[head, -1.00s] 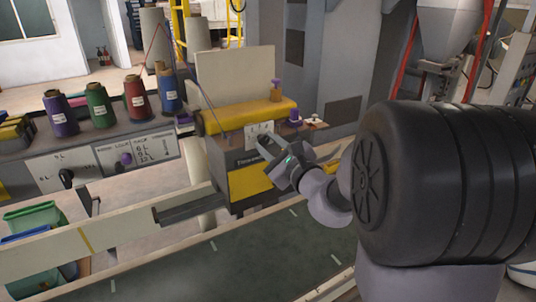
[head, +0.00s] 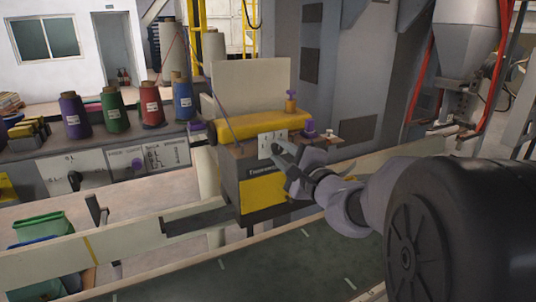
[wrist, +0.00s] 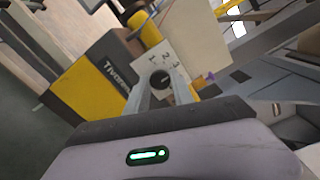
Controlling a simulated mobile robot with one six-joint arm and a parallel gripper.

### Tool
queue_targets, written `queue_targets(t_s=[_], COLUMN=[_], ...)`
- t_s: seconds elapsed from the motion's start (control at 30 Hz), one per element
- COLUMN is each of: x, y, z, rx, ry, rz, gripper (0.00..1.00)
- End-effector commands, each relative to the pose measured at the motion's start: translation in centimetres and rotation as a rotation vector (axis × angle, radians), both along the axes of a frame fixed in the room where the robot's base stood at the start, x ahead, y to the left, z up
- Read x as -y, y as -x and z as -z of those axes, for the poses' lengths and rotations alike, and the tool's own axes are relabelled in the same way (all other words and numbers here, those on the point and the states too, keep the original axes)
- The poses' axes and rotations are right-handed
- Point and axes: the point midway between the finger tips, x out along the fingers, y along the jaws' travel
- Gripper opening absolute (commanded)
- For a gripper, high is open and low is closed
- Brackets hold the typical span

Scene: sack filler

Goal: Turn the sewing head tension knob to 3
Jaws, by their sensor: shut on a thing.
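The sewing head (head: 262,190) is a dark and yellow box with a yellow top in the middle of the head view. Its white dial plate (head: 266,136) faces my arm. In the wrist view the plate (wrist: 157,58) carries numerals, with 1, 2 and 3 legible. The round black tension knob (wrist: 160,80) sits between my fingertips, and its pointer setting is too small to read surely. My gripper (wrist: 161,88) is shut on the knob, one finger on each side. In the head view my gripper (head: 280,150) hides the knob.
Purple, green, red and blue thread cones (head: 115,110) stand on a shelf at left, above a panel with a black lever (head: 74,180). Purple knobs (head: 309,128) sit right of the dial plate. A conveyor belt (head: 270,265) runs below my arm.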

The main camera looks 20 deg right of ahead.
Motion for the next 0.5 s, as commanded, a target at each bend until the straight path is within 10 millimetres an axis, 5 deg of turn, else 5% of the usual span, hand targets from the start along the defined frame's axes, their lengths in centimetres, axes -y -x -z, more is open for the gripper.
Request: queue_targets(t_s=[0.47, 0.5], x=[-0.02, -0.02], y=[-0.01, -0.01], z=[-0.04, -0.04], rx=[0.002, 0.002], ry=[0.013, 0.013], rz=[-0.001, -0.001], gripper=[0.00, 0.31])
